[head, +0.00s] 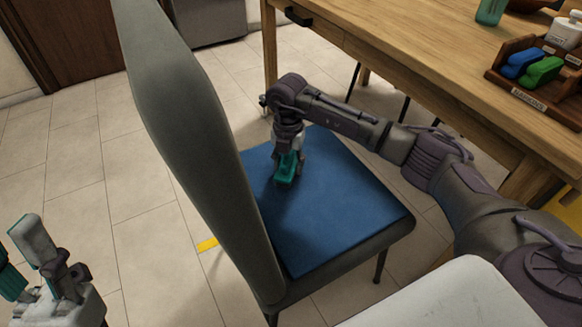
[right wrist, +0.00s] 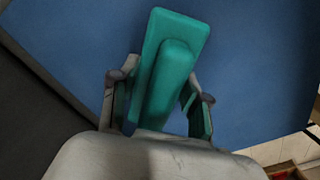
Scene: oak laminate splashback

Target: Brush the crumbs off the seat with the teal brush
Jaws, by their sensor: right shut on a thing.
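The teal brush (head: 286,168) is in my right gripper (head: 289,155), which is shut on it over the seat. In the right wrist view the brush (right wrist: 172,75) shows from above, its teal back and raised grip between the fingers (right wrist: 160,100). The seat (head: 330,210) is a blue pad on a dark grey chair; it fills much of the right wrist view (right wrist: 260,60). The brush is low at the seat, near its far-left part; contact and bristles cannot be made out. No crumbs can be made out. My left gripper (head: 30,262) is open and empty at the lower left.
The tall grey chair back (head: 190,120) rises on the seat's left side. A wooden table (head: 420,50) stands behind and right, holding an organiser (head: 543,98) with blue and green items. Tiled floor (head: 140,190) lies open at left.

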